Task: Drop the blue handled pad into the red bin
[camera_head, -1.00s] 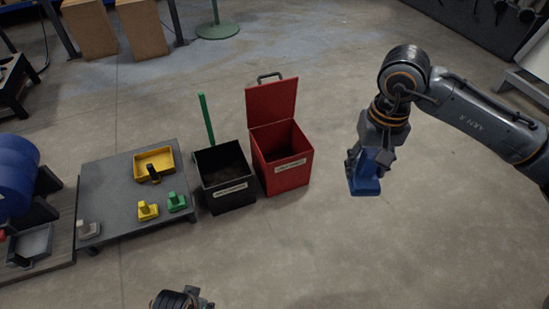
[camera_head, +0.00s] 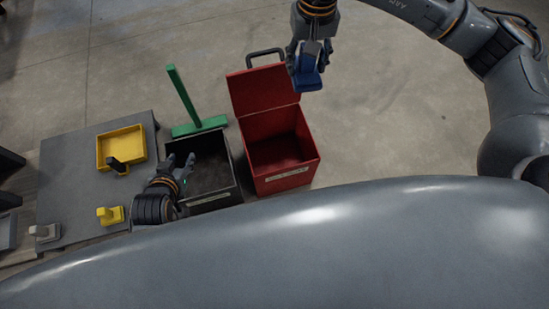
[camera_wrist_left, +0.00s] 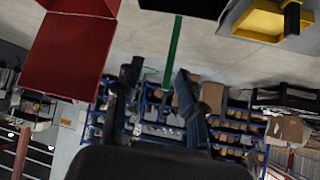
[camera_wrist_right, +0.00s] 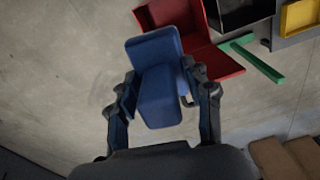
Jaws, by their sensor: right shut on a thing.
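The blue handled pad (camera_head: 308,80) is held in my right gripper (camera_head: 308,58), beside the upper right of the red bin's raised lid. In the right wrist view the pad (camera_wrist_right: 158,92) sits between the two fingers, which are closed on it. The red bin (camera_head: 285,180) stands on the floor with its lid (camera_head: 262,92) open; its inside looks empty. My left gripper (camera_head: 182,160) is over the left part of the black bin; its fingers (camera_wrist_left: 158,85) are spread with nothing between them in the left wrist view.
The black bin (camera_head: 215,200) stands directly left of the red bin. A green long-handled tool (camera_head: 185,100) is behind it. A grey platform (camera_head: 70,165) at left holds a yellow tray (camera_head: 121,147), a yellow handled pad (camera_head: 111,215) and a pale one (camera_head: 45,232). Floor right of the red bin is clear.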

